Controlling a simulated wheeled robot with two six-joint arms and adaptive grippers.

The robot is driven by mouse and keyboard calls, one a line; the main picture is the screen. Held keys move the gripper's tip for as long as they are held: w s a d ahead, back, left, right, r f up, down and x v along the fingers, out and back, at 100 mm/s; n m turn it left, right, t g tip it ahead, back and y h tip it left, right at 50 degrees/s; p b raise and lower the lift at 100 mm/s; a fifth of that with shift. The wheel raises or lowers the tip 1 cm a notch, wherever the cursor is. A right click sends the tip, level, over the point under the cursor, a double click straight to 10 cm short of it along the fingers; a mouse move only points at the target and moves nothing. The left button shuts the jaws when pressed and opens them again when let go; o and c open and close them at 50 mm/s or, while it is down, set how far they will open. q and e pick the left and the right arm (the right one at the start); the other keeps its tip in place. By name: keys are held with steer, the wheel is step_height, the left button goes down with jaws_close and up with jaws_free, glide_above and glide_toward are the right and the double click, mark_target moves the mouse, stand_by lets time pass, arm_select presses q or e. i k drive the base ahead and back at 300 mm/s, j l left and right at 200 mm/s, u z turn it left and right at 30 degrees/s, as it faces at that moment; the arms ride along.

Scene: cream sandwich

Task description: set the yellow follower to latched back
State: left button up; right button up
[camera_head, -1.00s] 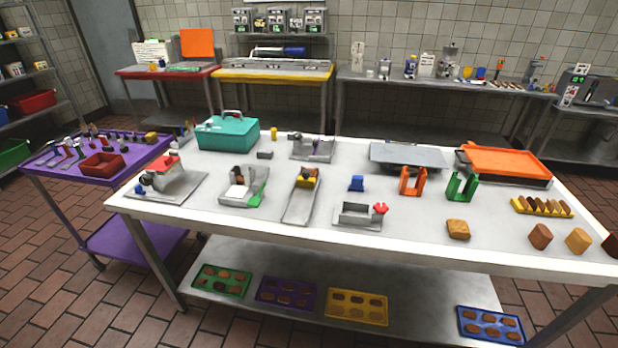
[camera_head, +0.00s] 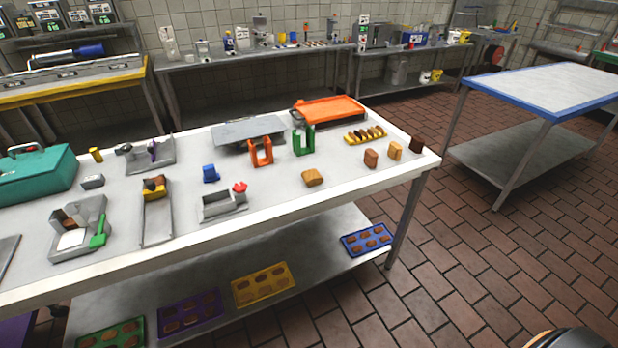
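The yellow follower (camera_head: 154,187) appears to be the small yellow block near the far end of a long grey metal channel (camera_head: 157,220) on the white-edged table. A brown piece sits against the yellow block. The near part of the channel looks empty. The follower is too small in this view to tell whether it is latched. Neither of my grippers is in view.
Left of the channel is a grey fixture (camera_head: 72,252) with a green handle. To its right are a blue block (camera_head: 210,173) and a grey tray with a red knob (camera_head: 222,205). A teal toolbox (camera_head: 38,178) stands at the far left. Brick floor (camera_head: 470,270) is open at right.

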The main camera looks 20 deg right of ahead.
mark_target(153, 192)
steer(key=u, duration=0.55)
steer(key=k+l+u, duration=0.15)
steer(key=l, duration=0.25)
